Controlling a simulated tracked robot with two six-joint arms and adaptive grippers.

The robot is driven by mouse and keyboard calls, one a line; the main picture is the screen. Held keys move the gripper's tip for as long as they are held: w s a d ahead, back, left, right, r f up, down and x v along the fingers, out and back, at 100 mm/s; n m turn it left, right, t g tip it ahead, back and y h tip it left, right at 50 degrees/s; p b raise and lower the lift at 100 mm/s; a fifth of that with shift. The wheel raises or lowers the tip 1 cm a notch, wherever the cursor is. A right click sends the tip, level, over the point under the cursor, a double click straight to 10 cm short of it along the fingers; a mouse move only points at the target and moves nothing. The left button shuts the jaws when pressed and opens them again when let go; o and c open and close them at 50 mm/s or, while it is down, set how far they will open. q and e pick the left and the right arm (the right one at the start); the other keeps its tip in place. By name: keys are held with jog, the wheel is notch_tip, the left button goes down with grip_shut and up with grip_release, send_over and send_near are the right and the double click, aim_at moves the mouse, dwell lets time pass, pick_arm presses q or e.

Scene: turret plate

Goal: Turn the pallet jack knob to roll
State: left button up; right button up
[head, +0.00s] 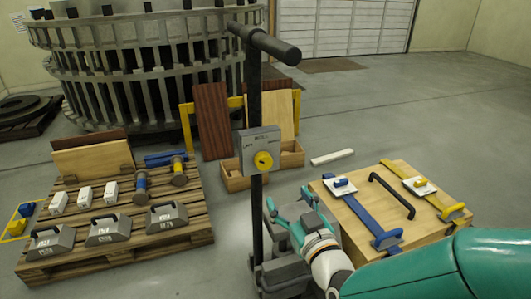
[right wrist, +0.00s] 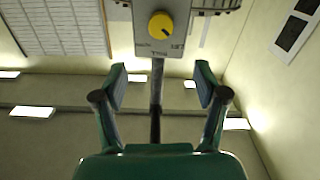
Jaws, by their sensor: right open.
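The pallet jack's dark upright post (head: 254,100) with a T-handle (head: 263,43) stands in the middle of the head view. A grey label plate (head: 248,141) on it carries the yellow round knob (head: 263,160). In the right wrist view the knob (right wrist: 161,25) is near the top edge, with a dark mark toward its lower right; the plate's lettering is too small to read surely. My right gripper (head: 289,203) is open and empty, below and slightly right of the knob, apart from it. Its two fingers (right wrist: 161,84) are spread wide. My left gripper is out of view.
A pallet (head: 130,258) with labelled weights and tools lies left. A wooden box top (head: 345,210) with blue and yellow clamps and a black handle is at right. A large grey turret ring (head: 140,60) stands behind. Floor at far right is clear.

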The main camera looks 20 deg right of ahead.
aim_at(265, 163)
jog(key=w, duration=0.4)
jog(key=w+p, duration=0.1)
jog(key=w, duration=0.9)
jog(key=shift+w+a, duration=0.2)
jog(key=shift+a, duration=0.15)
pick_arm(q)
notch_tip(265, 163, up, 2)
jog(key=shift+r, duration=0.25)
